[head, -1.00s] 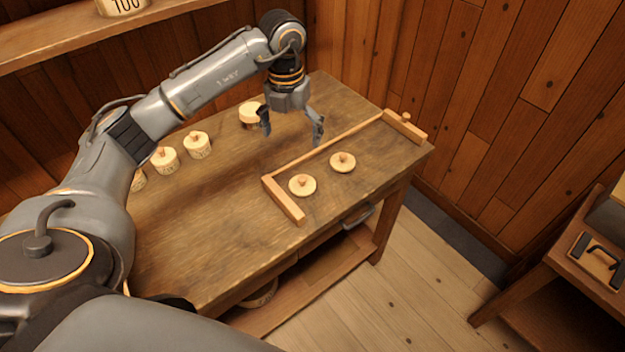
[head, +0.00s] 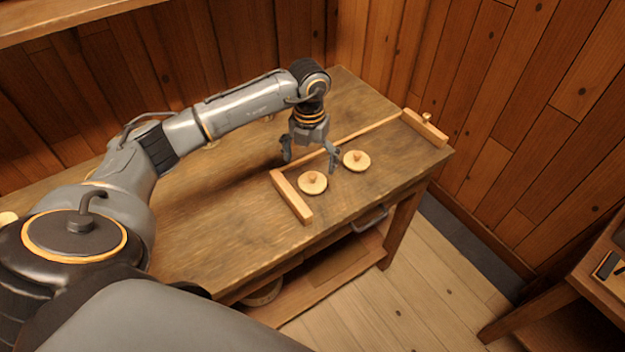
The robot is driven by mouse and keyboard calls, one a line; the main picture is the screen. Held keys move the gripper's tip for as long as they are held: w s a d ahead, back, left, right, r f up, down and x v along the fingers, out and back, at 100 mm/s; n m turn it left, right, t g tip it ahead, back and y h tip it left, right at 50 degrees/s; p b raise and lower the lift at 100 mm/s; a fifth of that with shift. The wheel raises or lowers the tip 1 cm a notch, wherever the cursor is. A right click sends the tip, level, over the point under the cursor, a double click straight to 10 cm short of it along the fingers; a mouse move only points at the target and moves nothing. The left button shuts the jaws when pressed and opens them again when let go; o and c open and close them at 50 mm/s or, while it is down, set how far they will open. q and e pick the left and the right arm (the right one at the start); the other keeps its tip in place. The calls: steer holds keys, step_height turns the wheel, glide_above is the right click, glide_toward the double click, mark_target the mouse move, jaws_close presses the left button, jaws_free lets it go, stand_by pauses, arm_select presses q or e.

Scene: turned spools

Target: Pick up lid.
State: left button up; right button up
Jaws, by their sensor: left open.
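Two round, pale wooden lids with small knobs lie on the workbench. The nearer lid (head: 312,183) is just inside the corner of a wooden frame (head: 292,197). The other lid (head: 357,161) lies further right, along the frame's long rail. My left gripper (head: 311,162) is open and empty, pointing down above the frame's rail. Its right finger is just left of the farther lid in the picture, and the nearer lid is just below the gripper in the picture. Whether a finger touches anything I cannot tell. My right gripper is out of view.
The workbench (head: 215,225) is bare across its front left. My left arm hides most of the back left, where small pale bits of objects show. A wooden end block with a peg (head: 425,127) stands at the frame's far right. A drawer handle (head: 370,219) juts from the front.

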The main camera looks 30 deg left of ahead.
mark_target(312, 176)
arm_select(q)
steer(key=shift+w+f+p, duration=0.1)
steer(key=shift+f+p, duration=0.2)
steer(key=shift+f, duration=0.3)
steer(key=f, duration=0.1)
steer(key=f+p, duration=0.1)
steer(key=f, duration=0.1)
steer(key=shift+w+d+f, duration=0.1)
steer(key=shift+d+f, duration=0.15)
steer(key=shift+f, duration=0.5)
steer(key=shift+c, duration=0.2)
steer(key=c, duration=1.1)
jaws_close()
